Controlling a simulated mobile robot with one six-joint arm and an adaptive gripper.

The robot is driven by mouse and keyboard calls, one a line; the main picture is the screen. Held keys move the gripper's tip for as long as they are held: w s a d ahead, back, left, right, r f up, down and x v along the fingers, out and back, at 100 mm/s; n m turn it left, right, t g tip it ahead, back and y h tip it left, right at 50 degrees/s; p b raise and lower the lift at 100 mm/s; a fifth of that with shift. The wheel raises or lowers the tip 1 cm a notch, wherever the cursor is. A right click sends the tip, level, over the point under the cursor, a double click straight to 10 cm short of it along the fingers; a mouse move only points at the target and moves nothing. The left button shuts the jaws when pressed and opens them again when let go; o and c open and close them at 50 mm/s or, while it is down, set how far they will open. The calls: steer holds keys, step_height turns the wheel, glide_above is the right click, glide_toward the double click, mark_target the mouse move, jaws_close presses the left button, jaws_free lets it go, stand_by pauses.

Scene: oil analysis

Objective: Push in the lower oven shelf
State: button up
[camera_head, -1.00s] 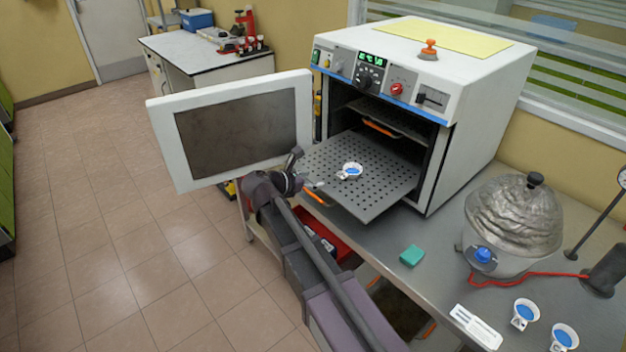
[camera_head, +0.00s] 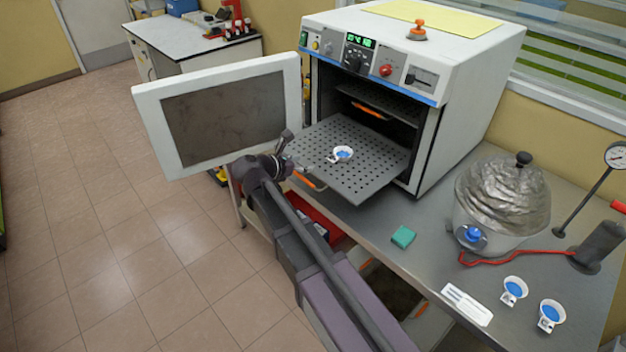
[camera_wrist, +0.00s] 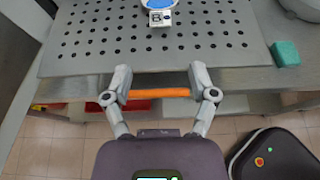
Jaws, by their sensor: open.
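The lower oven shelf (camera_head: 368,172) is a grey perforated plate pulled out of the oven (camera_head: 462,105), whose door (camera_head: 222,113) stands open to the left. A small white dish with blue content (camera_head: 341,153) sits on the shelf; it shows at the top of the wrist view (camera_wrist: 160,14). The shelf's orange handle (camera_wrist: 160,93) is at its front edge. My gripper (camera_wrist: 160,84) is open, its two fingers at either end of the handle, close to the shelf's edge. In the head view my gripper (camera_head: 294,167) is at the shelf's front left. Whether the fingers touch the handle is unclear.
The upper shelf (camera_head: 375,104) is inside the oven. A green block (camera_head: 403,237), a foil-covered vessel (camera_head: 502,195) with a red cord, and two dishes (camera_head: 514,291) (camera_head: 550,315) stand on the bench to the right. The floor at left is clear.

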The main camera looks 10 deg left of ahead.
steer(key=shift+s+a+f+b, duration=0.2)
steer(key=shift+s+f+b, duration=0.1)
steer(key=shift+s, duration=0.15)
steer(key=c, duration=0.7)
steer(key=shift+t+h, duration=0.6)
steer(key=shift+t, duration=0.3)
steer(key=s+a+f+b, duration=0.1)
steer(key=s+b, duration=0.1)
steer(key=s, duration=0.2)
steer(key=s+a+f+b, duration=0.2)
steer(key=s+b, duration=0.1)
steer(key=s, duration=0.1)
steer(key=s+a+f+b, duration=0.1)
steer(key=s+a+b, duration=0.1)
steer(key=s, duration=0.3)
steer(key=shift+a+f+b, duration=0.1)
steer(key=shift+f+b, duration=0.05)
steer(key=shift+b, duration=0.2)
jaws_close()
steer(key=shift+s+a, duration=0.1)
steer(key=shift+s, duration=0.25)
